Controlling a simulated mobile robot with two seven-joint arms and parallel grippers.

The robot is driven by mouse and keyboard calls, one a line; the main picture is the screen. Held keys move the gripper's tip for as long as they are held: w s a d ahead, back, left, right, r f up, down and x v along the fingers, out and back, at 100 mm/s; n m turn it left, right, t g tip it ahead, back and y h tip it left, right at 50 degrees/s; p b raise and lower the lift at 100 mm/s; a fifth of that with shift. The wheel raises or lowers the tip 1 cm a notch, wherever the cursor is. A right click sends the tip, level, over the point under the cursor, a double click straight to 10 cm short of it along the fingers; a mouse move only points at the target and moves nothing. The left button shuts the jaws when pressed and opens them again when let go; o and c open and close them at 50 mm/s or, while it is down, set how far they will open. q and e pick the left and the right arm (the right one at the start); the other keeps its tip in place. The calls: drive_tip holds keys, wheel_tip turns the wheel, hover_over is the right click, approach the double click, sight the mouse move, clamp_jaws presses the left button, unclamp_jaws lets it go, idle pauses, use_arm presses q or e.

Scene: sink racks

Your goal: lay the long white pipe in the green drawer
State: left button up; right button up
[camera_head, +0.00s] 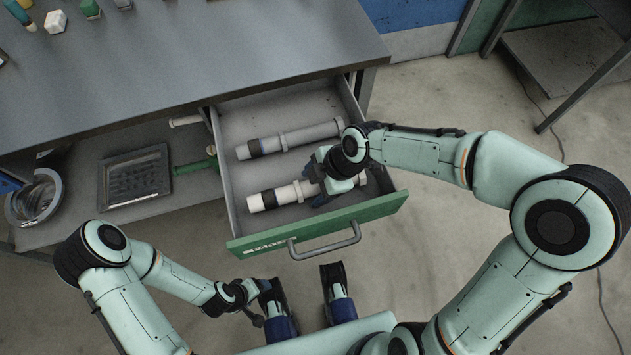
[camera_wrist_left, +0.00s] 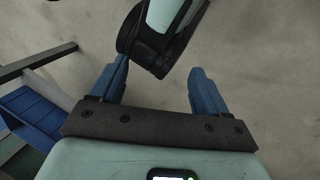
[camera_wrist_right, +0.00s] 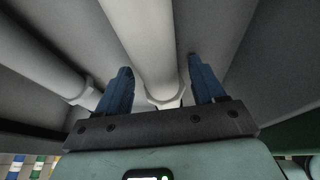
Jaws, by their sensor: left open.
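The long white pipe (camera_head: 287,195) lies in the front part of the open green drawer (camera_head: 375,211), roughly parallel to its green front. My right gripper (camera_head: 318,190) is down in the drawer over the pipe's middle and hides part of it. In the right wrist view the pipe (camera_wrist_right: 155,45) runs between the two fingers (camera_wrist_right: 160,85), which stand apart with a narrow gap on each side. My left gripper (camera_head: 262,303) is in front of the drawer, low in the head view. In the left wrist view (camera_wrist_left: 158,88) its fingers are apart and empty.
A grey pipe (camera_head: 295,137) lies behind the white one in the drawer. The grey worktop (camera_head: 180,60) overhangs the drawer's back. A dark tray (camera_head: 135,178) and metal rings (camera_head: 35,200) lie on the lower shelf at left. Clear floor (camera_head: 440,100) shows at right.

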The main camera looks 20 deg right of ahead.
drive_tip(key=shift+r, duration=0.1)
drive_tip(key=shift+r, duration=0.2)
use_arm(q)
drive_tip(key=shift+g+h, duration=0.3)
drive_tip(key=shift+g, duration=0.3)
drive_tip(key=s+r+p, duration=0.1)
drive_tip(key=s+r, duration=0.1)
drive_tip(key=s+d+r+p, duration=0.1)
drive_tip(key=p, duration=0.1)
drive_tip(key=shift+s+d+r, duration=0.2)
drive_tip(key=shift+s+r, duration=0.15)
use_arm(e)
drive_tip(key=v, duration=1.1)
drive_tip(key=shift+d+r, duration=0.15)
drive_tip(key=shift+r, duration=0.2)
